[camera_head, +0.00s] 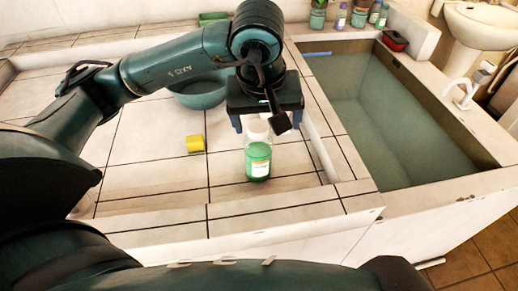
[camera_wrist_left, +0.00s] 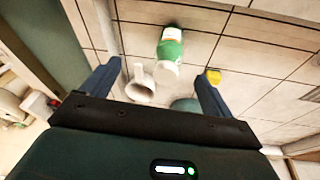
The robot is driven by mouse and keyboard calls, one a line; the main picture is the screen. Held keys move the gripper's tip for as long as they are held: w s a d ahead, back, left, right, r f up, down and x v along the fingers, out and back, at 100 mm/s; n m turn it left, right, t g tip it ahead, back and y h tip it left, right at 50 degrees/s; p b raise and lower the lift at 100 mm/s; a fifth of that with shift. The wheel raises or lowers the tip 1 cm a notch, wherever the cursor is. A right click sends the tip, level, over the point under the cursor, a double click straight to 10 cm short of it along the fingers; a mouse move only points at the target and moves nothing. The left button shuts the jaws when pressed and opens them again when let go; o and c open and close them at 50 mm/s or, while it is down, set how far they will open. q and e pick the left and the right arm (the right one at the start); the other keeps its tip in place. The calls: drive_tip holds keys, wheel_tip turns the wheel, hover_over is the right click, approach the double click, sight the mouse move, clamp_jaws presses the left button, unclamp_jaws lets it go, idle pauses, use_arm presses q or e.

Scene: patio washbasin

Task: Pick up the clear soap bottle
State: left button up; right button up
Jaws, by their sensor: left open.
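The soap bottle (camera_head: 258,162), with green contents and a pale label, stands upright on the tiled counter in the head view. In the left wrist view the bottle (camera_wrist_left: 170,48) is ahead of the fingers, between their lines. My left gripper (camera_head: 268,122) is open and empty, above and just behind the bottle, apart from it as far as I can tell. Its two blue fingers (camera_wrist_left: 160,70) are spread wide in the wrist view. The gripper partly hides the area behind the bottle's top. My right gripper is not in view.
A white mug (camera_wrist_left: 142,84) stands near the bottle in the wrist view. A yellow sponge (camera_head: 195,143) lies left of the bottle. A teal bowl (camera_head: 200,96) sits behind. A water-filled basin (camera_head: 400,125) is at the right, past a raised edge. Counter left of the sponge is clear.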

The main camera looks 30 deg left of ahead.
sight(258, 126)
use_arm(q)
drive_tip(key=shift+t+y, duration=0.4)
drive_tip(key=shift+y, duration=0.5)
drive_tip(key=w+a+f, duration=0.4)
drive_tip(key=shift+a+f, duration=0.25)
drive_tip(key=shift+f, duration=0.15)
drive_tip(key=shift+w+d+p+x, duration=0.1)
drive_tip(key=shift+p+x, duration=0.05)
drive_tip(key=shift+x, duration=1.3)
drive_tip(key=shift+w+d+p+x, duration=0.1)
drive_tip(key=shift+d+p+x, duration=0.05)
drive_tip(key=shift+x, duration=1.35)
drive_tip(key=shift+r, duration=0.1)
drive_tip(key=shift+c, duration=0.4)
drive_tip(key=c, duration=1.7)
